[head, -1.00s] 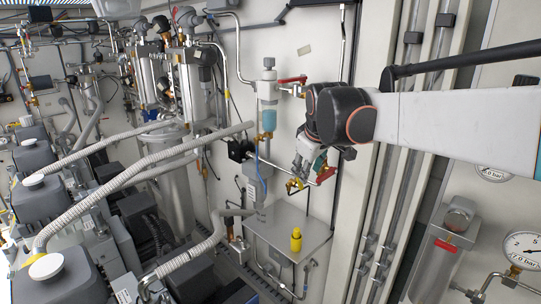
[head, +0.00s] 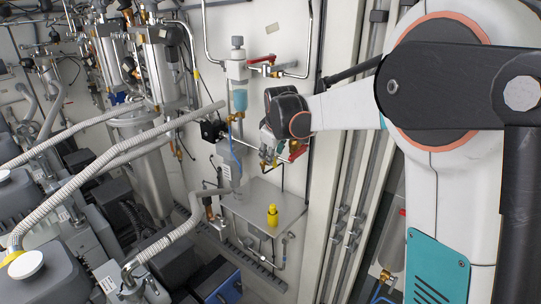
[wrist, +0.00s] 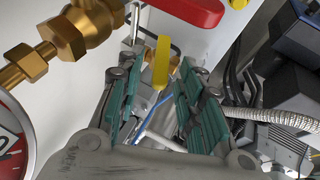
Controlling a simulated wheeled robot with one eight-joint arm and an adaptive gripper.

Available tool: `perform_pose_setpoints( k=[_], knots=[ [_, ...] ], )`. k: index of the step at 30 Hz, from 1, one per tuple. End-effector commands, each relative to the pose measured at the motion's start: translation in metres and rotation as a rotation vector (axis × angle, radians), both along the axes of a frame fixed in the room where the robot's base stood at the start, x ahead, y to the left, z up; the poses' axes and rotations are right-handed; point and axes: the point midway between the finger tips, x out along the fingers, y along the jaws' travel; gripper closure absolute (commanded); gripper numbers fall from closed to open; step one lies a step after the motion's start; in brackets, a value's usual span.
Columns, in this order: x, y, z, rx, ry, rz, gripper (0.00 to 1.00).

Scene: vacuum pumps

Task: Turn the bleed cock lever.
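In the wrist view a short yellow lever (wrist: 161,62) on a brass fitting stands in the gap between the teal-padded fingers of my gripper (wrist: 156,92). The fingers are apart, with visible space on both sides of the lever; I cannot tell how deep it sits between them. A larger red lever (wrist: 185,8) lies above, beyond the fingertips. Neither lever is labelled, so I cannot tell for sure which is the bleed cock's. In the head view my gripper (head: 269,142) is at the wall pipework, partly hidden by my wrist, close to the yellow lever (head: 263,163) and a red lever (head: 297,153).
Brass fittings (wrist: 70,38) and a gauge (wrist: 12,140) are close on the left in the wrist view. Another red lever (head: 264,59) is higher on the wall. A yellow bottle (head: 272,215) stands on a metal shelf (head: 250,207) below. Ribbed hoses (head: 110,145) and pumps crowd the left.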

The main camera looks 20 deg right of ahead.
Motion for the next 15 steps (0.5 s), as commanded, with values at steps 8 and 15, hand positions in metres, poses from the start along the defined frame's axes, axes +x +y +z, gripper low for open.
perform_pose_setpoints(
  k=[8, 15],
  knots=[
    [0.013, -0.001, -0.021, 0.000, 0.000, 0.000, 0.66],
    [0.013, -0.001, -0.023, 0.000, 0.000, 0.000, 0.66]
  ],
)
